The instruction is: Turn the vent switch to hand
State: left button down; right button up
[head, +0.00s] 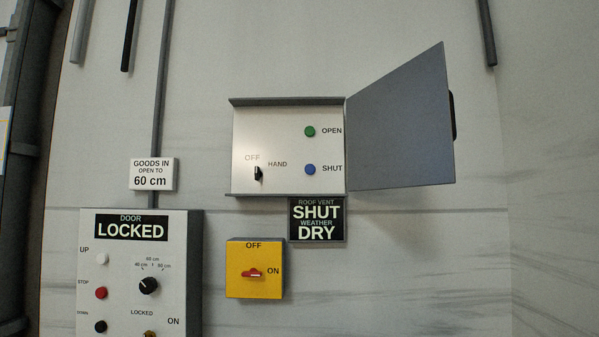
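The vent switch (258,174) is a small black knob at the lower left of an open wall box (285,148). OFF is printed above it and HAND to its upper right. The knob looks roughly upright, towards OFF, but it is small and its exact pointing is hard to tell. The box's grey door (402,125) stands swung open to the right. A green OPEN button (310,131) and a blue SHUT button (310,169) are right of the switch. Neither of my grippers is in view.
A display (317,219) below the box reads roof vent SHUT, weather DRY. A yellow box with a red handle (253,273) turned to ON hangs below. A door panel (185,270) with buttons and a dial is lower left. Space before the switch looks clear.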

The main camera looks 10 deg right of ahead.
aim_at(257, 174)
jog(key=i+l+u, duration=0.2)
jog(key=i+u, duration=0.25)
jog(key=i+l+u, duration=0.3)
jog(key=i+u, duration=0.15)
